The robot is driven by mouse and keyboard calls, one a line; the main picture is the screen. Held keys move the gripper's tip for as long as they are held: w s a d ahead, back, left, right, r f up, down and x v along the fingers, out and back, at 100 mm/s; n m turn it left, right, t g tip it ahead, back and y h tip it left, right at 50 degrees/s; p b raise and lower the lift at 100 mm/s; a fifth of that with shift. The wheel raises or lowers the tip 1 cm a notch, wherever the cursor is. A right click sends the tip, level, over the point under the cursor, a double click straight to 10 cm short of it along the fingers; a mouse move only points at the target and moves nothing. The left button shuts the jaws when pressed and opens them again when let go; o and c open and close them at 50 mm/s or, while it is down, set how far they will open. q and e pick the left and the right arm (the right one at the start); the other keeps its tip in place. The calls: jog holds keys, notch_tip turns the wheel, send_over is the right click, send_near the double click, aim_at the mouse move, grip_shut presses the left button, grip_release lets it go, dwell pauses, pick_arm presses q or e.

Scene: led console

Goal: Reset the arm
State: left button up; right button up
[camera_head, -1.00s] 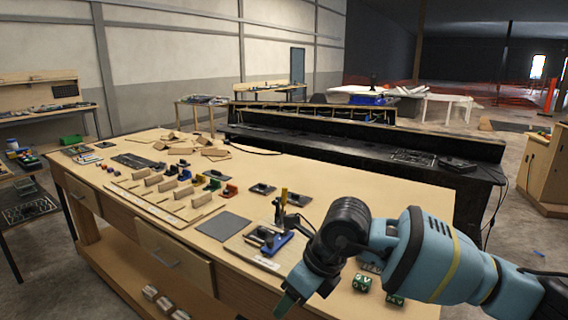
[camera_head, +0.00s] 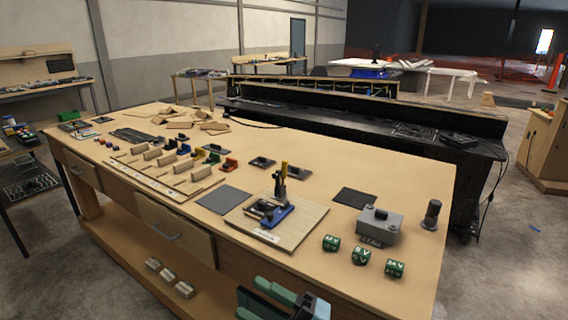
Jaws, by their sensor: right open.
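My right gripper (camera_head: 268,300) is at the bottom edge of the head view, low in front of the workbench. Its green-tipped fingers show apart with nothing seen between them. Most of the right arm is out of the picture. My left gripper does not show. The wooden workbench (camera_head: 320,185) stands in front of me. On it, a wooden board (camera_head: 300,225) carries a blue and black fixture with an upright yellow-topped part (camera_head: 283,185). My right gripper is apart from all of these.
A grey box (camera_head: 380,224), a dark cylinder (camera_head: 431,214) and green labelled blocks (camera_head: 361,256) stand at the bench's right. A rack with coloured parts (camera_head: 165,180) is at left. Small blocks (camera_head: 168,277) lie on the lower shelf. A black console (camera_head: 350,150) stands behind.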

jog(key=s+d+f+m+t+h, duration=0.1)
jog(key=d+f+m+t+h, duration=0.8)
jog(key=d+f+m+h, duration=0.7)
jog(key=s+d+f+m+g+h, duration=0.1)
jog(key=s+d+f+m+g, duration=0.2)
jog(key=s+f, duration=0.6)
jog(key=s+d+f+m+g+h, duration=0.2)
jog(key=s+d+f+m+g, duration=0.2)
jog(key=s+f+m, duration=0.3)
notch_tip(320, 180, down, 2)
jog(key=shift+s+d+f+m, duration=0.2)
jog(key=shift+s+d+m, duration=0.1)
jog(key=shift+s+d, duration=0.6)
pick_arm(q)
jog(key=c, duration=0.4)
pick_arm(e)
jog(key=c, duration=0.4)
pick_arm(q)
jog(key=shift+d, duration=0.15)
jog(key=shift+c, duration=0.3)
pick_arm(e)
jog(key=shift+s, duration=0.1)
jog(key=shift+c, duration=0.4)
